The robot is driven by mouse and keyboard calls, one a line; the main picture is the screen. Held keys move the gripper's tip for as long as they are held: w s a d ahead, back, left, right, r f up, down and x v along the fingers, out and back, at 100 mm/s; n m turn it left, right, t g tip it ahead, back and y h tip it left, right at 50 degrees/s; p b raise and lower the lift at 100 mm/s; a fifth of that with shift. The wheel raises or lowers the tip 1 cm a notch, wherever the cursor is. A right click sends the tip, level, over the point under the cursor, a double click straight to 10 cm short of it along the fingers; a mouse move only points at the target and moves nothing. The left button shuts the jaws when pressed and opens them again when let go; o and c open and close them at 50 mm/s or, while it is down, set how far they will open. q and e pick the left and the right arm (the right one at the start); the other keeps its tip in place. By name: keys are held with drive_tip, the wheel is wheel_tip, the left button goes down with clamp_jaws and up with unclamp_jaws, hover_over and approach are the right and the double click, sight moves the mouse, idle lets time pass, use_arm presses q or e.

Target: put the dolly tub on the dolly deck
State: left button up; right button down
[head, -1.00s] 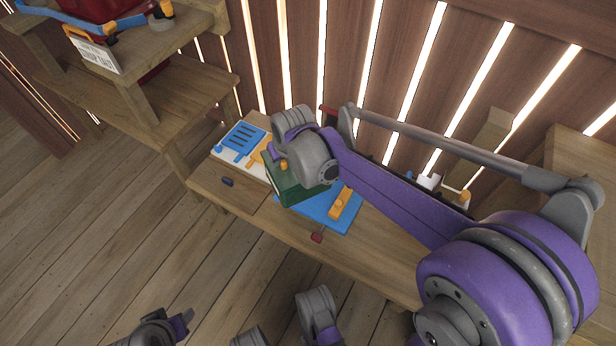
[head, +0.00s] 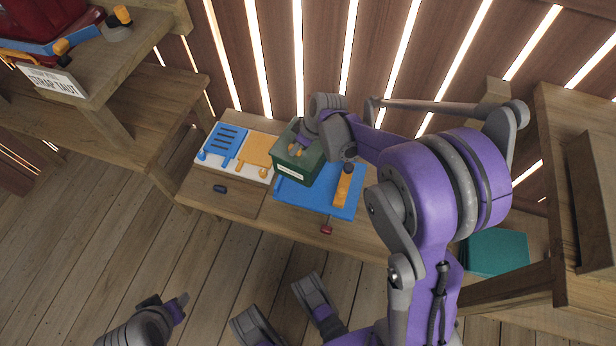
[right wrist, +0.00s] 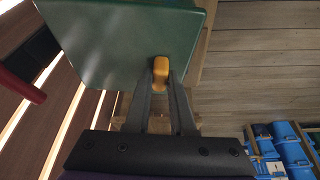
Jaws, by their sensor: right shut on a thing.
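The dolly tub appears to be the dark green box (head: 293,166) with a white label on its front, in the head view. It is over the left back part of a flat blue board (head: 320,202), which may be the dolly deck; whether it touches the board is not clear. My right gripper (head: 298,149) is at the tub's top. In the right wrist view its fingers (right wrist: 161,84) are shut on a small orange grip on the green tub (right wrist: 125,40). My left gripper (head: 165,303) is low at the left, away from the table; its opening is unclear.
An orange latch-like piece (head: 343,187) lies on the blue board's right side. A white panel with blue slotted and orange parts (head: 236,150) lies left of the tub. A small dark blue piece (head: 220,188) and a red one (head: 327,230) are at the table's front. A shelf (head: 120,110) stands left.

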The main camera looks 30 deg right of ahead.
sight(303, 152)
drive_tip(key=shift+s+d+f+n+y, duration=0.15)
drive_tip(key=shift+s+d+f+n, duration=0.05)
drive_tip(key=shift+d+f+n, duration=0.25)
drive_tip(key=shift+s+d+f+n+y, duration=0.15)
drive_tip(key=shift+d+f+n, duration=0.15)
drive_tip(key=shift+d, duration=0.25)
drive_tip(key=shift+d+f+n, duration=0.15)
drive_tip(key=shift+f+n, duration=0.1)
drive_tip(key=shift+f, duration=0.05)
drive_tip(key=shift+g, duration=0.3)
wheel_tip(303, 152, down, 10)
drive_tip(key=b, duration=0.3)
drive_tip(key=shift+s+r, duration=0.1)
drive_tip(key=shift+r, duration=0.05)
drive_tip(key=c, duration=0.8)
unclamp_jaws()
drive_tip(key=shift+o, duration=0.2)
